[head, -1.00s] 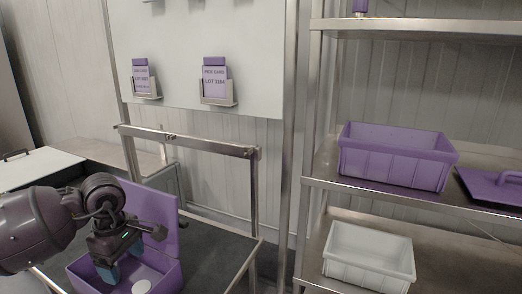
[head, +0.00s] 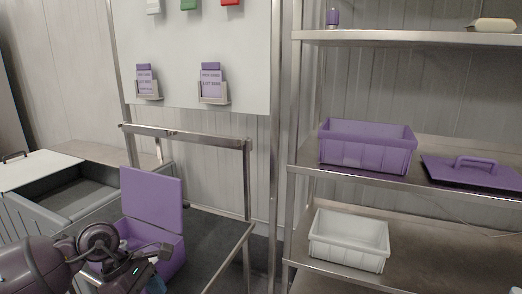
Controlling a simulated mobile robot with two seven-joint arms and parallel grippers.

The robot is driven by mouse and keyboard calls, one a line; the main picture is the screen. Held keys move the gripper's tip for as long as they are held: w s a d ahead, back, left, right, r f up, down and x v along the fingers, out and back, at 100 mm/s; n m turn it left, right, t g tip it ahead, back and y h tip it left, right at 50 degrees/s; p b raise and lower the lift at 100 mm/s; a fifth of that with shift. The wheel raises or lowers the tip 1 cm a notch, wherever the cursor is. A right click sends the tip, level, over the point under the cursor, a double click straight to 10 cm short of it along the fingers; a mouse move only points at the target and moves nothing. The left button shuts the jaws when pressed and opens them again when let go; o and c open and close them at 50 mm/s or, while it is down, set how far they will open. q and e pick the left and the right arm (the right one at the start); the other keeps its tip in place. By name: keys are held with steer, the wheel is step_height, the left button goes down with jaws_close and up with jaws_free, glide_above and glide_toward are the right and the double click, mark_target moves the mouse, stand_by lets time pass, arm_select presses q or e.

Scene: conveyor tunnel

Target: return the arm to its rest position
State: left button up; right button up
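My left arm comes in at the bottom left. My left gripper (head: 150,284) is low in the head view, in front of the purple box and on its near side. My arm hides part of the box's front and inside. My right gripper is not in view.
A steel rail (head: 190,137) stands behind the dark table (head: 215,238). At right, a steel shelf holds a purple bin (head: 366,155), a purple lid with a handle (head: 475,172) and a white bin (head: 348,245). Two card holders (head: 213,98) hang on the wall panel. A grey container (head: 60,195) is at left.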

arm_select(q)
steer(key=s+d+n+t+h, duration=0.4)
steer(key=d+n+t+h, duration=0.3)
steer(key=d+n+h, duration=0.5)
steer(key=s+a+f+n+t+y, duration=0.1)
steer(key=a+f+n+t+y, duration=0.4)
steer(key=n, duration=1)
steer(key=a+f+n+t+y, duration=0.4)
steer(key=a+n+t+y, duration=0.25)
steer(key=n, duration=0.75)
steer(key=s+a+f+n+g+y, duration=0.5)
steer(key=s+f+n+y, duration=0.1)
steer(key=s+f+n, duration=0.5)
step_height(320, 180, down, 2)
steer(key=shift+s+a+n+g, duration=0.2)
steer(key=shift+s+n+g, duration=0.15)
steer(key=shift+n, duration=0.45)
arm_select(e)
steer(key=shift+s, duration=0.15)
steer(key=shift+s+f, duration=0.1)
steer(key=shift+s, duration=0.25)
